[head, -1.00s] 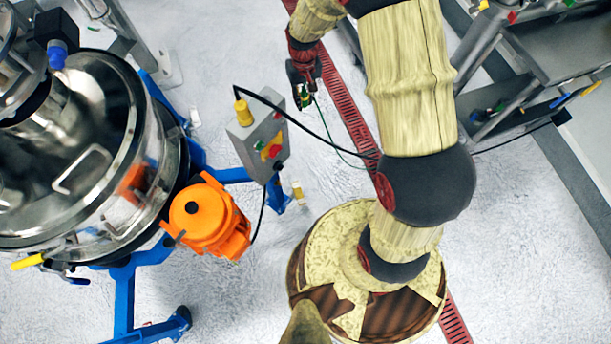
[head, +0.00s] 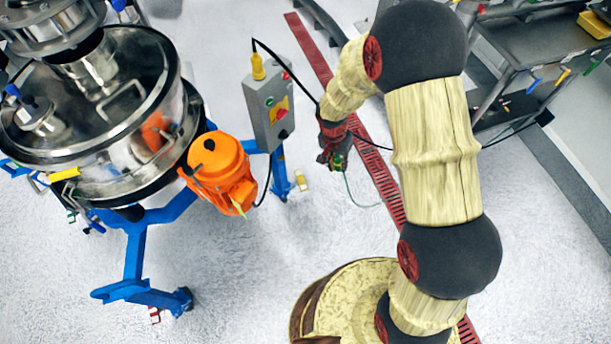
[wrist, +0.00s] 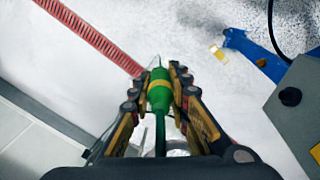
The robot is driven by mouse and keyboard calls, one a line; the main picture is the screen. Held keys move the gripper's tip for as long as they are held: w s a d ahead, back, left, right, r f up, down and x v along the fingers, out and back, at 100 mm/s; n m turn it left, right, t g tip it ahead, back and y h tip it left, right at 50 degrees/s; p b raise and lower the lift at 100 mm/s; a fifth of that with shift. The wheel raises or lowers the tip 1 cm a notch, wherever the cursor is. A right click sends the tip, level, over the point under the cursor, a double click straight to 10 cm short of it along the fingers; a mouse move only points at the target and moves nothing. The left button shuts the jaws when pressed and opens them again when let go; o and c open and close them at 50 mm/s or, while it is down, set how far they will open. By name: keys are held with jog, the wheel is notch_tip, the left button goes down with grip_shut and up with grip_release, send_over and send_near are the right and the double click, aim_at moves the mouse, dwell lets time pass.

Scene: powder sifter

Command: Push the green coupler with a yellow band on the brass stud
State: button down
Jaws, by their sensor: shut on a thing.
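The green coupler with a yellow band (wrist: 160,97) is held upright in the wrist view between the two fingers of my gripper (wrist: 160,84). The gripper is shut on it. A thin green cable runs from the coupler's lower end. In the head view my gripper (head: 335,158) hangs above the floor, right of and below the grey control box. The coupler is mostly hidden there by the fingers. I cannot make out the brass stud for certain in either view.
The grey control box (head: 270,110) stands close to my gripper; it also shows in the wrist view (wrist: 294,108). The steel sifter (head: 95,110), its orange motor (head: 218,172) and blue frame (head: 135,250) are at left. A red floor grating (head: 372,145) passes behind my arm. Floor below the gripper is clear.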

jog(key=w+a+f+m+g+y+b, duration=0.15)
jog(key=a+f+m+g+y, duration=0.45)
jog(key=m, duration=0.7)
jog(key=a+f+m+g+y+b, duration=0.25)
jog(key=a+f+m, duration=0.65)
jog(key=m, duration=0.5)
jog(key=w+d+f+m+t+y+b, duration=0.2)
jog(key=w+f+m+t+y+b, duration=0.1)
jog(key=w+f+m+t, duration=0.5)
jog(key=w+d+f+m+t+y+b, duration=0.2)
jog(key=w+d+f+m+t+y, duration=0.3)
jog(key=m+t, duration=0.6)
jog(key=w+a+f+n+t+h+b, duration=0.1)
jog(key=w+a, duration=0.2)
jog(key=a, duration=0.4)
jog(key=shift+w+a+n, duration=0.25)
jog(key=shift+a+n, duration=0.05)
jog(key=shift+a, duration=0.05)
jog(key=shift+t, duration=0.25)
jog(key=shift+f+b, duration=0.1)
jog(key=shift+b, duration=0.9)
